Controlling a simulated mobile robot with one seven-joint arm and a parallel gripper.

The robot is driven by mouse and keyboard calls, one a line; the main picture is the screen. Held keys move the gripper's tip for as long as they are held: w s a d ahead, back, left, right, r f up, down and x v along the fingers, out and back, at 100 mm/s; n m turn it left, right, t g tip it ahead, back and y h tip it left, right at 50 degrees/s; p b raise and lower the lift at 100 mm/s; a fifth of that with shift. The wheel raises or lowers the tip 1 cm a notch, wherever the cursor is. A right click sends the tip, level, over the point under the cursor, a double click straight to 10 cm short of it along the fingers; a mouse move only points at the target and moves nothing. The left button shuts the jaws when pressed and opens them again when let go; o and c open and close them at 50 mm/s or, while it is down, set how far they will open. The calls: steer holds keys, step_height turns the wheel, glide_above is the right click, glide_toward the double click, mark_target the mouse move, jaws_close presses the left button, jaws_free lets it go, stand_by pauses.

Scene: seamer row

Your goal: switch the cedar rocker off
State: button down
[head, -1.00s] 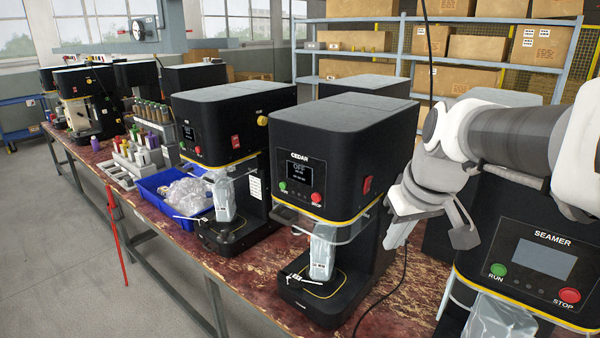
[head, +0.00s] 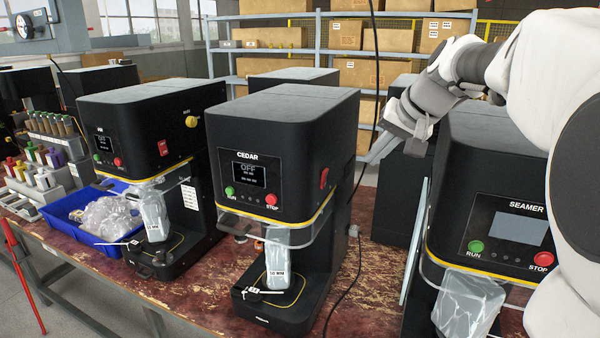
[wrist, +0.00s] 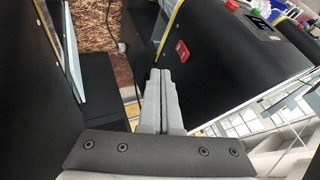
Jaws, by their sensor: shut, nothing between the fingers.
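The cedar machine (head: 283,135) is a black seamer labelled CEDAR, and its screen (head: 251,174) reads OFF. Its red rocker (head: 324,178) is on the right side wall of the housing. The rocker also shows in the wrist view (wrist: 182,51), a little beyond and right of the fingertips; which way it is tipped is too small to tell. My gripper (head: 378,153) is shut and empty, right of the cedar machine and apart from the rocker. In the wrist view my gripper (wrist: 160,75) points into the gap between the machines.
A machine labelled SEAMER (head: 500,190) stands close on the right, with a clear upright panel (head: 413,245) at its left side. A black cable (head: 357,235) hangs in the gap. Another black machine (head: 150,125) and a blue bin (head: 70,212) stand left.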

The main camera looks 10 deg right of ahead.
mark_target(325, 179)
steer(key=shift+w, duration=0.1)
stand_by(0.3)
steer(key=w+a+f+p, duration=0.1)
steer(key=w+a+f, duration=0.4)
steer(key=w+f, duration=0.2)
steer(key=shift+w+a, duration=0.3)
steer(key=shift+w, duration=0.1)
steer(key=shift+w+a, duration=0.15)
steer(key=shift+a, duration=0.1)
steer(key=shift+r, duration=0.1)
stand_by(0.3)
